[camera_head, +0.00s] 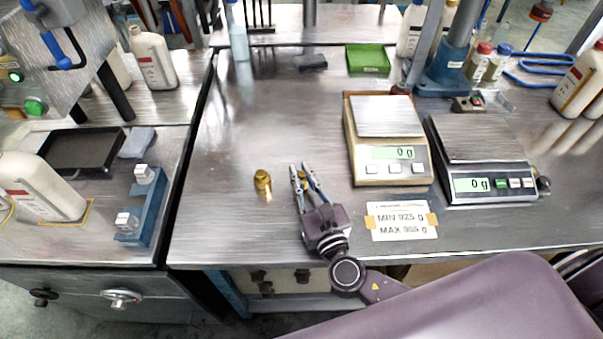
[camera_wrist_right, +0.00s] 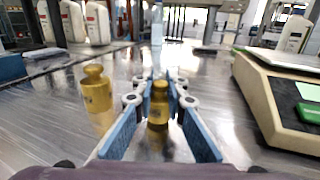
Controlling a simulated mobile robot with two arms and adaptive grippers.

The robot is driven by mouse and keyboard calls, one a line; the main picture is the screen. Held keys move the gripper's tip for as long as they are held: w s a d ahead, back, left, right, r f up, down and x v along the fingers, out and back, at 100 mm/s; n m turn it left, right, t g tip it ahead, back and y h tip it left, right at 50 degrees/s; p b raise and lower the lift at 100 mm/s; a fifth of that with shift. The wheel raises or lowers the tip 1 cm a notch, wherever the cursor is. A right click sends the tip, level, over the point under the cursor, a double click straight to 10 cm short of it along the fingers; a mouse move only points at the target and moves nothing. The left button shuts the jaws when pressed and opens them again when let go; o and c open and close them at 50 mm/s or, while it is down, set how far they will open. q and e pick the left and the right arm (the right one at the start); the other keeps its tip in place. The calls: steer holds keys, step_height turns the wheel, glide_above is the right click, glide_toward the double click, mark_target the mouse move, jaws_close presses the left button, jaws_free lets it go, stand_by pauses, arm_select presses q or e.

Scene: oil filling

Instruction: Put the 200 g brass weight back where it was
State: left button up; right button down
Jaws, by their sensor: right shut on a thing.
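My right gripper (camera_head: 304,178) is shut on a small brass weight (camera_wrist_right: 158,103), which stands upright between the blue-padded fingers. In the head view the fingers mostly hide this weight. I cannot tell whether its base touches the steel table (camera_head: 225,130). A second, larger-looking brass weight (camera_head: 262,182) stands upright on the table just left of the gripper, apart from it; it also shows in the right wrist view (camera_wrist_right: 97,88). I cannot read a mass marking on either weight. My left gripper is not in view.
A beige scale (camera_head: 389,180) stands right of the gripper, and a dark scale (camera_head: 440,187) beyond it; both read 0 g. A label card (camera_head: 401,221) lies in front. A green tray (camera_head: 368,59) and dark block (camera_head: 311,62) lie at the back. The table's left part is clear.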

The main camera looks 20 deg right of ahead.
steer(key=c, duration=2)
jaws_free()
steer(key=shift+s+f, duration=0.1)
steer(key=shift+f, duration=0.25)
steer(key=shift+o, duration=0.2)
steer(key=shift+a+r, duration=0.1)
steer(key=shift+r, duration=0.05)
steer(key=shift+r+p, duration=0.4)
steer(key=shift+p, duration=0.2)
steer(key=s, duration=0.3)
steer(key=s+b, duration=0.1)
steer(key=s, duration=0.3)
steer(key=s+b, duration=0.1)
steer(key=s, duration=0.2)
steer(key=shift+s+d+r, duration=0.1)
steer(key=shift+s+d, duration=0.15)
steer(key=shift+s+r+b, duration=0.15)
steer(key=shift+s+b, duration=0.15)
steer(key=shift+s, duration=0.35)
